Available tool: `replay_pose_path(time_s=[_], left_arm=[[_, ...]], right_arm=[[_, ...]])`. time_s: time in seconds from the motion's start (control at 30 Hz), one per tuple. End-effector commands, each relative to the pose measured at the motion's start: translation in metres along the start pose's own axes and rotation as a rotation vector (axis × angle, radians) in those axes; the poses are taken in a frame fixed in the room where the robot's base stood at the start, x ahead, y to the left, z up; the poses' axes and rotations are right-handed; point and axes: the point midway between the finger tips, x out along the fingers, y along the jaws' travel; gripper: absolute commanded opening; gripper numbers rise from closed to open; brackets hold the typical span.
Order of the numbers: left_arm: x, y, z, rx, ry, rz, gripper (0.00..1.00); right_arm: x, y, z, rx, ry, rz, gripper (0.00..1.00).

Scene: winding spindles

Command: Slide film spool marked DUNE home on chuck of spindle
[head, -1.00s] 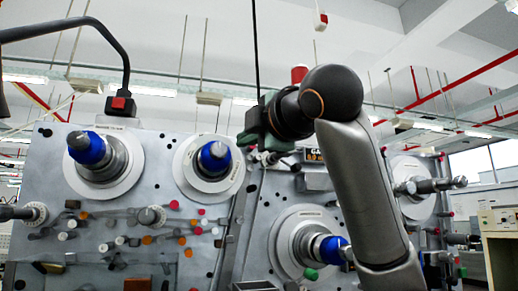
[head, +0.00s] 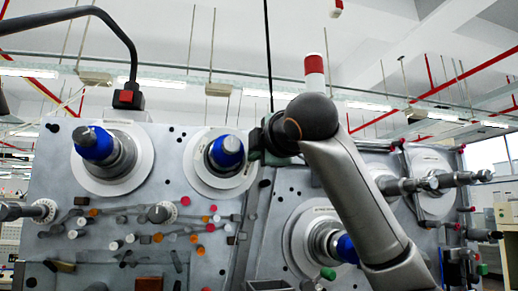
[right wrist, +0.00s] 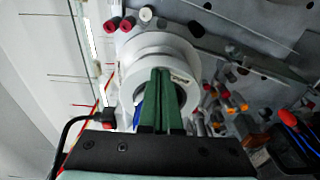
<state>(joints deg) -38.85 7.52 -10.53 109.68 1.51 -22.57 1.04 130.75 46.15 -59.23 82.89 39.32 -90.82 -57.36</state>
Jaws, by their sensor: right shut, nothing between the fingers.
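My right gripper (head: 255,147) reaches in from the right, at the right side of the upper middle spindle. That spindle has a blue chuck (head: 226,152) in front of a white round disc or spool (head: 199,177). In the right wrist view the green fingers (right wrist: 161,75) are shut together and empty. They lie in front of a white spool (right wrist: 152,45) with a small label that I cannot read; whether they touch it I cannot tell. Part of the blue chuck (right wrist: 139,112) shows behind the fingers. No DUNE mark is legible. My left gripper is out of view.
Another blue chuck (head: 95,145) with a white disc stands at upper left, and a third (head: 346,249) lies partly behind my right forearm. Several small rollers and coloured knobs (head: 158,238) stick out below. A bare metal shaft (head: 460,180) juts out at right.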

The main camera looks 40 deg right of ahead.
Motion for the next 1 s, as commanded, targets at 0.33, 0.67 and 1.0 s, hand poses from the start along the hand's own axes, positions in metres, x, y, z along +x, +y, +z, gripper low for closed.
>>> replay_pose_path(time_s=[0.33, 0.67, 1.0], left_arm=[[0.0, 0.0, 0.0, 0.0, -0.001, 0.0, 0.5], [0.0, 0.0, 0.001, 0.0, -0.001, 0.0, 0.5], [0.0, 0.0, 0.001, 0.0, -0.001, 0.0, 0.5]], right_arm=[[0.001, 0.0, 0.0, 0.0, 0.0, -0.001, 0.0], [0.006, 0.0, 0.0, -0.001, 0.001, -0.001, 0.0], [0.013, 0.0, 0.001, 0.0, 0.001, -0.001, 0.0]])
